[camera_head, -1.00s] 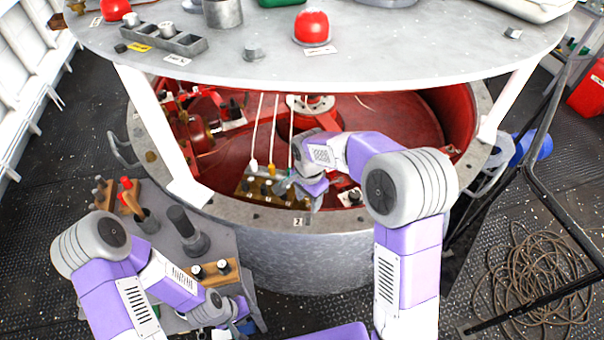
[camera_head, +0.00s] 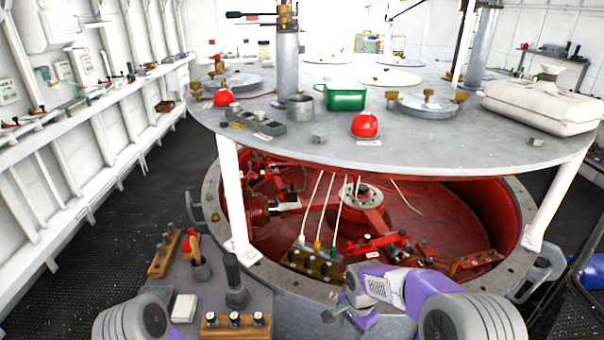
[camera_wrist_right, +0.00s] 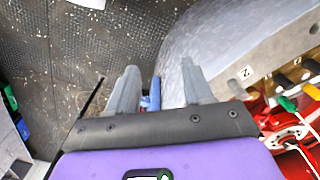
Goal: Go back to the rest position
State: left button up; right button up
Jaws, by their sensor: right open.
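My right gripper (camera_head: 345,316) is at the bottom middle of the head view, at the near rim of the grey drum (camera_head: 290,280). It is just in front of the socket block and apart from it. In the right wrist view its two grey fingers (camera_wrist_right: 160,88) stand apart with nothing between them. The socket block (camera_head: 312,264), with cables plugged in, sits inside the drum by the near rim. My left gripper is out of view.
A round grey top (camera_head: 440,140) on white legs covers the drum's far part; it carries red domes, a green box (camera_head: 346,96) and a white canister (camera_head: 540,105). A side table at lower left holds a wooden block (camera_head: 236,326) and a dark-handled tool (camera_head: 234,278). Dark floor lies left.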

notch_tip(320, 180, down, 9)
jog(key=s+n+y, duration=0.1)
jog(key=n, duration=0.1)
jog(key=s+a+f+n+y, duration=0.1)
jog(key=s+f+n, duration=0.2)
jog(key=s+f, duration=0.3)
jog(key=s+a+f+n+y, duration=0.1)
jog(key=s+a+f+n, duration=0.1)
jog(key=s+f, duration=0.4)
jog(key=s+n, duration=0.1)
jog(key=s, duration=0.4)
jog(key=shift+s+a+t+y, duration=0.2)
jog(key=shift+s+t+y, duration=0.1)
jog(key=shift+s+y, duration=0.1)
jog(key=shift+c, duration=0.5)
jog(key=shift+c, duration=0.3)
